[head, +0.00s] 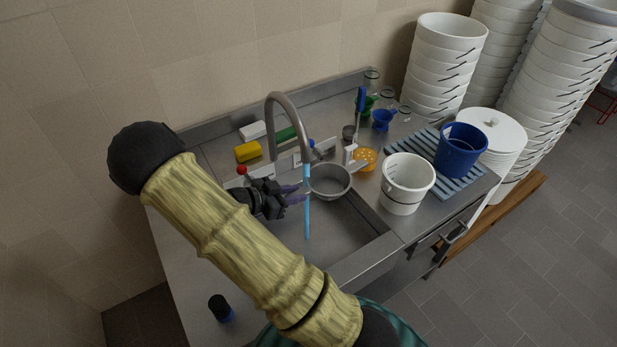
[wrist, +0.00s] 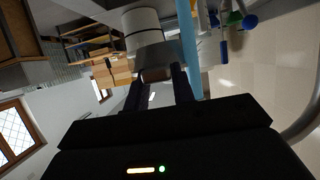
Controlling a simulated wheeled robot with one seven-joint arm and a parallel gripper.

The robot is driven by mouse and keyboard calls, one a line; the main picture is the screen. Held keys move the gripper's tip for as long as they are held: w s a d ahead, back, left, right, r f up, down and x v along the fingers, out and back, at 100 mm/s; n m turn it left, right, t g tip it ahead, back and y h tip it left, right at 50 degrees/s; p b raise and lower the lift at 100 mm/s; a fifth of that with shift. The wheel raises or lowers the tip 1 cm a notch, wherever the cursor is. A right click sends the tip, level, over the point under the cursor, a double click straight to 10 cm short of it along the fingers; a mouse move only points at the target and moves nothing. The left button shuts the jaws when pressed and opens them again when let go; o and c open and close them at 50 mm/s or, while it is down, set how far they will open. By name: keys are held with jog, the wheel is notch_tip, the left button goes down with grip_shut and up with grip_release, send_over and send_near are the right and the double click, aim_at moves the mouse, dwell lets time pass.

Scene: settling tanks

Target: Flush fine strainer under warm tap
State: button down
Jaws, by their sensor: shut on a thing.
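My gripper (head: 292,194) is shut on the metal strainer (head: 330,181) at its left side and holds it over the sink basin (head: 345,238). The strainer also shows beyond my fingers (wrist: 163,92) in the wrist view as a grey metal form (wrist: 155,68). The curved tap (head: 283,98) pours a blue stream (head: 307,215) that reaches the basin floor. The stream passes in front of the strainer's left edge; whether any water enters the bowl cannot be told. A red knob (head: 241,170) and a blue knob (head: 312,143) flank the tap.
A yellow sponge (head: 247,151) lies behind the sink. An orange perforated piece (head: 365,158), a white bucket (head: 407,184) and a blue bucket (head: 460,150) stand to the right. A dark blue-based cylinder (head: 220,308) is at front left. Stacked white buckets (head: 440,70) stand behind.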

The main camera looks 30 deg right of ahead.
jog(key=shift+s+d, duration=0.25)
jog(key=shift+s, duration=0.25)
jog(key=shift+s+d, duration=0.25)
jog(key=shift+s, duration=0.2)
dwell(0.9)
jog(key=s+d+r+p, duration=0.2)
jog(key=s+r, duration=0.2)
jog(key=shift+s+d, duration=0.2)
dwell(0.5)
jog(key=shift+s, duration=0.1)
dwell(0.6)
